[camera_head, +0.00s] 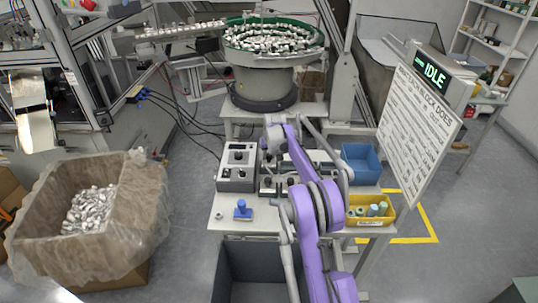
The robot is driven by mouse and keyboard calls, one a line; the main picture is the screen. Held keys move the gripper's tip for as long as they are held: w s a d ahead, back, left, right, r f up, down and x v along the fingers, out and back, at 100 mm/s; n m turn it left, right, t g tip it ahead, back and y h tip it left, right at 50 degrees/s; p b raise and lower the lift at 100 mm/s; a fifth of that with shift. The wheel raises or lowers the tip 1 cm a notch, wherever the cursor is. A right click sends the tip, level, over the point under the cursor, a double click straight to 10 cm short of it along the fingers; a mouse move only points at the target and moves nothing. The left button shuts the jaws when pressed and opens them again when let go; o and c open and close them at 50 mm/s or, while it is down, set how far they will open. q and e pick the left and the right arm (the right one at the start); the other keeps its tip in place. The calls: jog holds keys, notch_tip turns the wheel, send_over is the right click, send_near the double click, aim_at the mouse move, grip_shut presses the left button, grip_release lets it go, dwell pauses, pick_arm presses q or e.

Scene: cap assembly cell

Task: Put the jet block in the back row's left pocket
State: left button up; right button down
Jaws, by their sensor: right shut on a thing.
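My right gripper (273,148) is over the middle of the white work table (228,211), at the end of my purple and grey arm. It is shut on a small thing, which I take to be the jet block. That thing is too small and too hidden to make out. A low dark fixture (267,185) stands on the table beneath and around the gripper. My arm covers part of it, and I cannot make out its rows or pockets. My left gripper is not in view.
A grey control box (238,167) stands left of the fixture, with a blue knobbed piece (242,210) in front. A blue bin (361,163) and a yellow bin (355,220) holding cylinders are at right. A sign panel (419,124) stands beyond. A bowl feeder (263,75) is behind.

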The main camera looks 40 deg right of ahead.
jog(key=shift+f, duration=0.45)
jog(key=c, duration=0.5)
grip_release()
jog(key=v, duration=1)
jog(key=shift+s+r, duration=0.1)
jog(key=shift+r, duration=0.3)
